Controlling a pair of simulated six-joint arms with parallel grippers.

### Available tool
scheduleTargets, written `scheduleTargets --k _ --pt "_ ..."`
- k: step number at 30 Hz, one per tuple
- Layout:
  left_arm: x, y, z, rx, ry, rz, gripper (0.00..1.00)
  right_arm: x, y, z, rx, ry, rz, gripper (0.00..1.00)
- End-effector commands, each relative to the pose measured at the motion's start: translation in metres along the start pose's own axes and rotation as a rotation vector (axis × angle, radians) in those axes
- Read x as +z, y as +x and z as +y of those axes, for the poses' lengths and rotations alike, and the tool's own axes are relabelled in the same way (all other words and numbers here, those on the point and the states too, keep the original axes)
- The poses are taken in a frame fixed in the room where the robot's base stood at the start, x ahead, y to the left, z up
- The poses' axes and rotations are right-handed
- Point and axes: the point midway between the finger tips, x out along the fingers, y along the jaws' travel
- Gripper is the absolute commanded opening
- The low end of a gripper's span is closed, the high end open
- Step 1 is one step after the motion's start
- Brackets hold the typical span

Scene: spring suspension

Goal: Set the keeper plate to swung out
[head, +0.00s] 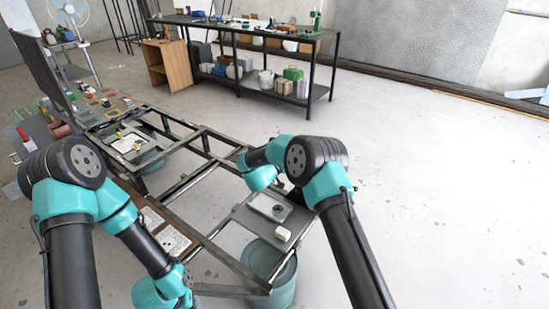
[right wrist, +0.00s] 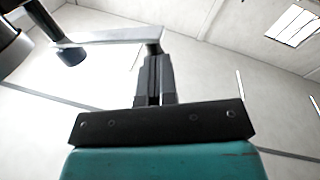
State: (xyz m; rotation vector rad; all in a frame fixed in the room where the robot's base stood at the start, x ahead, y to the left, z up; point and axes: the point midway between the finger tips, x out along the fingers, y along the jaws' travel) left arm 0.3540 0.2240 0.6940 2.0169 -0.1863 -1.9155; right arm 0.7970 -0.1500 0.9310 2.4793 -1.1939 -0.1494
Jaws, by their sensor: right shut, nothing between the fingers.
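My right gripper (right wrist: 154,50) is shut and empty in the right wrist view. A pale grey flat bar (right wrist: 112,37) runs across at its fingertips, with a dark round knob (right wrist: 70,54) below its left end. It may be the keeper plate; I cannot tell whether the fingertips touch it. In the head view my right wrist (head: 260,178) is above the metal frame, and its fingers are hidden. A flat grey plate (head: 295,222) on the frame carries a silvery piece with a dark round part (head: 278,208) and a small white block (head: 282,234). My left gripper does not show.
The dark metal frame (head: 205,142) spans the middle of the head view. A grey-green drum (head: 270,262) stands under its near right end. White patterned panels (head: 172,241) lie near my left arm. A loaded workbench (head: 260,30) stands at the back; the right floor is clear.

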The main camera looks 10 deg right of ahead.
Motion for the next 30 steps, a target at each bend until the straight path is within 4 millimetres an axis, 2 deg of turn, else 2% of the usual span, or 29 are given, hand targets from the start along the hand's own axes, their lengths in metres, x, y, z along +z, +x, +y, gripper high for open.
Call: scheduleTargets --k 3,7,21,26,30 --pt "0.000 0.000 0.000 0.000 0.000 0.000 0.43 0.003 0.012 0.005 0.010 0.000 -0.004 0.00" --pt "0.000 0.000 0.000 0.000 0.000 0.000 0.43 0.004 0.018 0.007 0.014 0.000 -0.006 0.00" --pt "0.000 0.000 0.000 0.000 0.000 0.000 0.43 0.004 0.023 0.009 0.017 0.003 -0.004 0.00" --pt "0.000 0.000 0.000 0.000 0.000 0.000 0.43 0.003 0.018 0.009 0.017 0.003 -0.004 0.00" --pt "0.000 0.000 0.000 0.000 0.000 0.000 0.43 0.004 0.003 0.006 0.015 0.002 -0.005 0.00"
